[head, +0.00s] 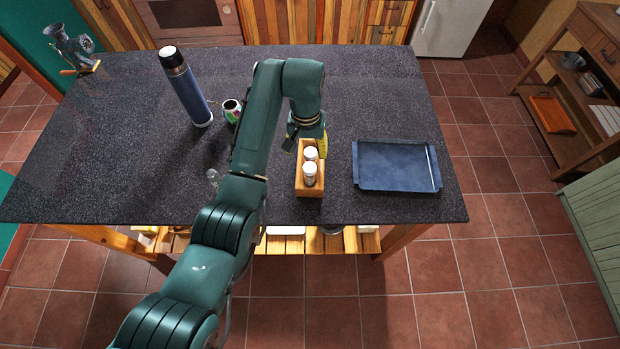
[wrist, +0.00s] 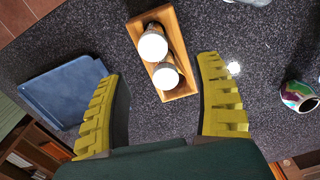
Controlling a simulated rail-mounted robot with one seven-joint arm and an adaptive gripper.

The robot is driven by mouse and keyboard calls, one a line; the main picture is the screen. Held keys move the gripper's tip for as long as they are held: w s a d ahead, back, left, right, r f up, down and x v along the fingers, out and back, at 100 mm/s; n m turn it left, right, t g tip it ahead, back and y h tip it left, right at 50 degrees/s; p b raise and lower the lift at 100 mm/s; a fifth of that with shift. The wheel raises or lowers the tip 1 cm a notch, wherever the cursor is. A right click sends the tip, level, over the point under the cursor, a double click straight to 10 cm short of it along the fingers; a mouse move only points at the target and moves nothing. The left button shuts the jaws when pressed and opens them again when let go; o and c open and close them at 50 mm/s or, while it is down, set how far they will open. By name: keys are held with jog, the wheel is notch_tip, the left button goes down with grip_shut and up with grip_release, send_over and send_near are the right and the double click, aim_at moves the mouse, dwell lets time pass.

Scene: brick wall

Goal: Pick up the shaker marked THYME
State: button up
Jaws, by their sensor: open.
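Two shakers with white caps stand in a narrow wooden box (head: 309,191) on the dark counter. In the head view one shaker (head: 310,173) is at the near end and the other shaker (head: 311,153) is just behind it. The wrist view shows their caps from above, one upper cap (wrist: 152,46) and one lower cap (wrist: 165,77). No label is readable, so I cannot tell which is THYME. My gripper (wrist: 160,68) is open and empty, its yellow fingers spread on either side of the box. In the head view it hangs over the box's far end.
A blue tray (head: 396,166) lies right of the box. A tall blue flask (head: 186,88) and a patterned cup (head: 232,110) stand to the left. A small clear object (head: 213,177) is left of the box. A grinder (head: 72,50) is at the far left corner.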

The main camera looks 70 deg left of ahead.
aim_at(307, 165)
notch_tip(307, 165, down, 6)
jog(key=shift+w+f, duration=0.1)
jog(key=shift+f, duration=0.1)
jog(key=f, duration=0.5)
jog(key=shift+w+d+f, duration=0.15)
jog(key=shift+w+d, duration=0.1)
jog(key=shift+d, duration=0.15)
grip_shut()
